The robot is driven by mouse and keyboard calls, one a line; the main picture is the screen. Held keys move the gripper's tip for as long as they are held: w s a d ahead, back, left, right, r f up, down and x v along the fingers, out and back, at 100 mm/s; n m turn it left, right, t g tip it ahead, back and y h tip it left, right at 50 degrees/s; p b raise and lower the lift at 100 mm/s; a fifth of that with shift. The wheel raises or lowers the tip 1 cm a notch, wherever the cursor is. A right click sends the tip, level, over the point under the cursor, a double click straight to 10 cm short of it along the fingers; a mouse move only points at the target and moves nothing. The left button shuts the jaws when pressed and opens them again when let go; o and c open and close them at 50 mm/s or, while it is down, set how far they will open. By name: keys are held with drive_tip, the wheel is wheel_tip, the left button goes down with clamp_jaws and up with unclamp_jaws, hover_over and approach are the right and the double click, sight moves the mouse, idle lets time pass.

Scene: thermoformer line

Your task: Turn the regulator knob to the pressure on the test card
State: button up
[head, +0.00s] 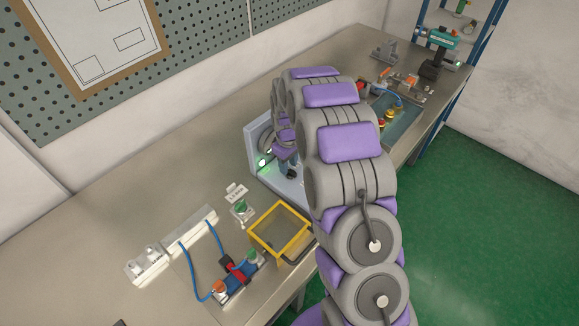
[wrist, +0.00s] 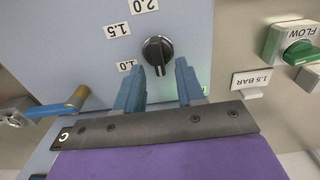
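In the wrist view the black regulator knob (wrist: 157,48) sits on a blue-grey panel (wrist: 190,20) beside the printed labels 1.0, 1.5 and 2.0. Its raised bar runs roughly up and down in the picture; I cannot tell exactly which label it points to. The test card (wrist: 252,78) reads 1.5 BAR and stands right of the panel. My gripper (wrist: 159,64) is open, with its two blue fingers apart, one on each side of the knob's lower part. I cannot tell whether they touch it.
A green FLOW valve (wrist: 298,52) stands right of the panel, and a blue lever with an orange end (wrist: 77,97) lies to the left. In the head view a yellow-framed box (head: 280,232) and a blue-hosed fixture (head: 238,277) stand on the bench near my arm.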

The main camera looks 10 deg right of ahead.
drive_tip(key=shift+a+f, duration=0.35)
drive_tip(key=shift+f, duration=0.35)
drive_tip(key=shift+d, duration=0.7)
drive_tip(key=shift+c, duration=1.6)
drive_tip(key=shift+a, duration=0.35)
clamp_jaws()
